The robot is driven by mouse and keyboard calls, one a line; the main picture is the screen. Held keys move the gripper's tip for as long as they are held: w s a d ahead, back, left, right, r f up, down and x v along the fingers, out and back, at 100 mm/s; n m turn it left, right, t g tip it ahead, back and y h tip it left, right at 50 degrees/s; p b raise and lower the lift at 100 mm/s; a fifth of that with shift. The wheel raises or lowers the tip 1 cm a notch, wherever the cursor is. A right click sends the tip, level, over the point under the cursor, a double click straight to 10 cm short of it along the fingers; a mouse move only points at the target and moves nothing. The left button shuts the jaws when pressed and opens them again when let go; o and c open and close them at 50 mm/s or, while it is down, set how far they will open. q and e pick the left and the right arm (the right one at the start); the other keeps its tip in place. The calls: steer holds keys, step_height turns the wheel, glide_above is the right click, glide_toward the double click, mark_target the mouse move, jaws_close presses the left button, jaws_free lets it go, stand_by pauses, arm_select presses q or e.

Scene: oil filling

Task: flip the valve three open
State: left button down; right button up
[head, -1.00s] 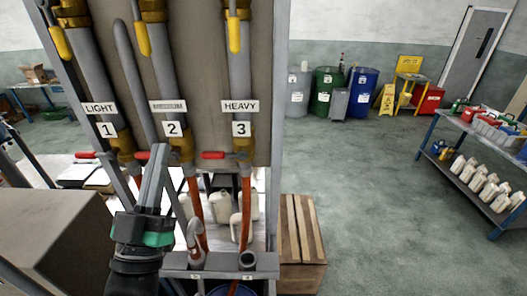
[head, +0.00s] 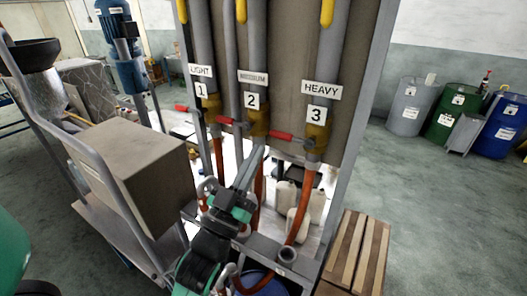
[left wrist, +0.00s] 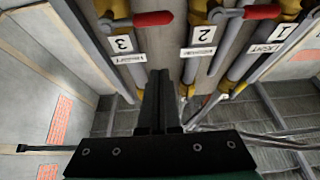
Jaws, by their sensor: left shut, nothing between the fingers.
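Valve three (head: 316,133) is a brass valve under the HEAVY "3" label. Its red handle (head: 283,136) sticks out sideways to the left, across the pipe. My left gripper (head: 259,152) is shut and empty, its fingertips just below and left of that handle; I cannot tell if they touch anything. In the left wrist view the scene is upside down. The shut fingers (left wrist: 160,75) point between valves 3 and 2, with valve three's red handle (left wrist: 153,18) beyond the tips and seemingly apart from them. My right gripper is not in view.
Valve two's red handle (head: 225,120) and valve one's red handle (head: 182,107) also point left. Hoses and white jugs (head: 287,194) are below the valves. A cart with a box (head: 135,165) stands left; a wooden crate (head: 356,250) stands right.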

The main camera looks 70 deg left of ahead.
mark_target(275, 136)
arm_select(q)
steer(key=w+a, duration=0.1)
steer(key=w, duration=0.1)
steer(key=w+a+r, duration=0.1)
steer(key=w+a, duration=0.1)
steer(key=w+a+b, duration=0.1)
steer(key=w+a, duration=0.1)
steer(key=shift+w+a+r, duration=0.2)
steer(key=shift+w+r, duration=0.05)
steer(key=shift+w, duration=0.15)
steer(key=shift+f, duration=0.35)
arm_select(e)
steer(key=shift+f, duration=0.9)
arm_select(q)
steer(key=shift+a, duration=0.1)
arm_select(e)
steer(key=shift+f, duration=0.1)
